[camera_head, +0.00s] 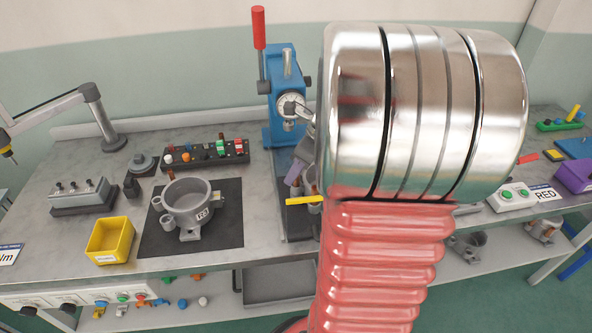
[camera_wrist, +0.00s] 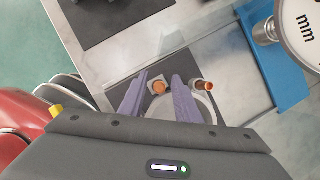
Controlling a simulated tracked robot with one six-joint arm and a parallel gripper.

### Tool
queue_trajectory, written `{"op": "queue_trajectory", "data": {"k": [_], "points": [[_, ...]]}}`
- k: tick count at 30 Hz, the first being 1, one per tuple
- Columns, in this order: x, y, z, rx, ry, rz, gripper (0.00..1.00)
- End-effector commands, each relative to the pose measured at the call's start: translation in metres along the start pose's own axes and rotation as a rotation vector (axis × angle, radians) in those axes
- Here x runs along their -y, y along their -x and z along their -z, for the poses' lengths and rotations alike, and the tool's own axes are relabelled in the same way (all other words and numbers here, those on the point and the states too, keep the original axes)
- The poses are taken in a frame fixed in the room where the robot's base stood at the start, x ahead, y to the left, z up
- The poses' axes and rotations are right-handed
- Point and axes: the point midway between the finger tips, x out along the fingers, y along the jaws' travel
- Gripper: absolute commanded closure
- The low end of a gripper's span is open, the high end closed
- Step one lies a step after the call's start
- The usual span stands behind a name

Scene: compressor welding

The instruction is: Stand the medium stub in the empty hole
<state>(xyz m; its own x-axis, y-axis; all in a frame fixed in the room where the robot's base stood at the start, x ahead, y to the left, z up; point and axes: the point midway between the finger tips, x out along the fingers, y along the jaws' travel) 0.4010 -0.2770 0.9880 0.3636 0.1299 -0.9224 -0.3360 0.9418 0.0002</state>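In the wrist view my gripper (camera_wrist: 160,78) has two purple fingers standing apart, with a clear gap between them. A copper stub (camera_wrist: 158,87) shows between the fingertips, seated in a grey block; no finger visibly touches it. A second copper stub (camera_wrist: 205,86) leans outward just right of the right finger. The pale rim of a round housing (camera_wrist: 208,106) lies below, mostly hidden by my gripper. In the head view a purple finger (camera_head: 295,172) shows at the blue press, and my arm hides most of the rest. I cannot tell which stub is medium or see an empty hole.
A grey compressor housing (camera_head: 187,206) stands on a black mat (camera_head: 232,218). Behind it is a dark rack (camera_head: 240,158) with several coloured parts. A yellow bin (camera_head: 110,241) stands front left. The blue press (camera_head: 283,70) rises close to my arm. Bare bench lies around the mat.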

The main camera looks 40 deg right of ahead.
Motion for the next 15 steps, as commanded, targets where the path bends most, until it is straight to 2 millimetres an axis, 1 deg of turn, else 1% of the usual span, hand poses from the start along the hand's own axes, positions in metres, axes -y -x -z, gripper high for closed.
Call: {"op": "queue_trajectory", "data": {"k": [10, 15], "points": [[0.0, 0.001, 0.0, 0.0, 0.0, 0.001, 0.66], [0.001, 0.012, 0.0, 0.001, 0.001, 0.001, 0.66]]}}
